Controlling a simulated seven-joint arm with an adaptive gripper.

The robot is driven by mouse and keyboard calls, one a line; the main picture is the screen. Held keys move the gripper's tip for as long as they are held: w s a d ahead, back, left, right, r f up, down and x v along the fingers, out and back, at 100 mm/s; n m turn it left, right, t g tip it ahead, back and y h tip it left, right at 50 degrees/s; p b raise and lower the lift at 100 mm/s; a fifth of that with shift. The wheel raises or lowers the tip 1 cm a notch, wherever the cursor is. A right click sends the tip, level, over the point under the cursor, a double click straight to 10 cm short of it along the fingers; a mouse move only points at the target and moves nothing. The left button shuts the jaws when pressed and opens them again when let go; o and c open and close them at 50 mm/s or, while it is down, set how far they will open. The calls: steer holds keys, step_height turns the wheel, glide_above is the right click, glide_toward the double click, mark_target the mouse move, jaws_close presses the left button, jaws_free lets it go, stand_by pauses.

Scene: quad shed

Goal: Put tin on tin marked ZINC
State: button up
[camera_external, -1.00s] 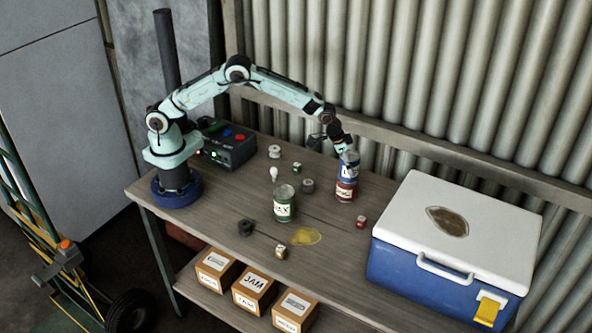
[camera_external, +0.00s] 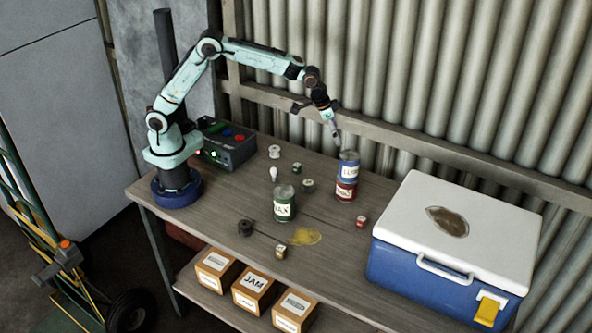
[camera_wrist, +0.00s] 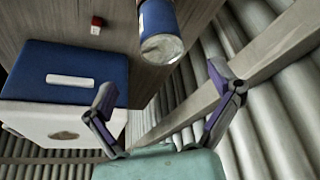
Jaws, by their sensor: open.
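A blue tin (camera_external: 349,167) with a white label stands upright on a red tin (camera_external: 346,189) at the back of the bench. The lettering on both labels is too small to read surely. A green tin (camera_external: 284,204) with a white label stands apart to their left. My gripper (camera_external: 336,141) is open and empty, just above and slightly left of the blue tin, clear of it. In the wrist view the blue tin (camera_wrist: 156,18) shows its metal top beyond the spread fingers (camera_wrist: 160,84).
A blue and white cooler (camera_external: 455,245) fills the bench's right end. A control box (camera_external: 228,145) stands near my base. A corrugated wall (camera_external: 420,70) rises behind.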

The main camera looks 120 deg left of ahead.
steer(key=s+d+r+m+g+h, duration=0.15)
steer(key=s+d+r, duration=0.25)
steer(key=s+d, duration=0.45)
steer(key=s+d+m+g, duration=0.1)
steer(key=s+d+m, duration=0.1)
steer(key=s+d, duration=0.5)
steer(key=s+d+f+m+g, duration=0.1)
steer(key=s+d, duration=0.7)
steer(key=s, duration=0.8)
steer(key=shift+m, duration=0.75)
steer(key=shift+f+g+h, duration=0.1)
steer(key=shift+g+h, duration=0.15)
stand_by(3.8)
